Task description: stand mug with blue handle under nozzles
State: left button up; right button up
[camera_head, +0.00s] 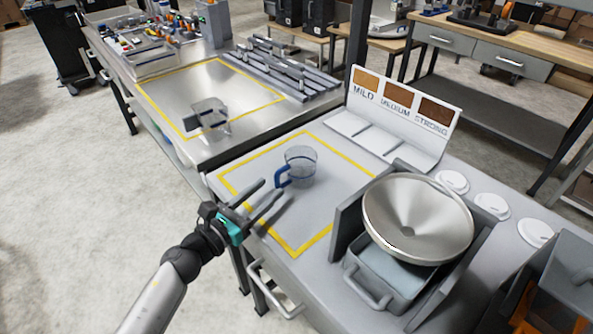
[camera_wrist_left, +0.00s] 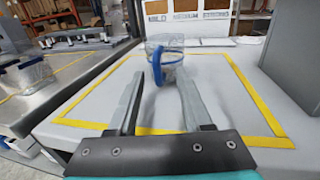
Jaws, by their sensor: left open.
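The clear mug with a blue handle (camera_head: 299,165) stands upright on the grey bench inside a yellow outline, its handle toward my gripper. It also shows in the left wrist view (camera_wrist_left: 172,52), with the blue handle in front. My left gripper (camera_head: 273,188) is open and empty, its fingers pointing at the mug from the near left. In the left wrist view the fingertips (camera_wrist_left: 158,74) lie on either side of the handle in the picture; I see no clear contact. I cannot make out any nozzles. My right gripper is not in view.
Another clear vessel (camera_head: 210,118) stands on the left metal bench. A steel funnel bowl (camera_head: 417,215) sits over a grey bin on the right. A sign rack (camera_head: 400,115) reads MILD, MEDIUM, STRONG. White lids (camera_head: 491,205) lie behind the funnel. The outlined area around the mug is clear.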

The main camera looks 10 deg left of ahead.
aim_at(278, 186)
pick_arm(q)
jog(key=shift+x, duration=2.5)
jog(key=shift+w+a+f, duration=0.1)
jog(key=shift+a+f, duration=0.1)
grip_shut()
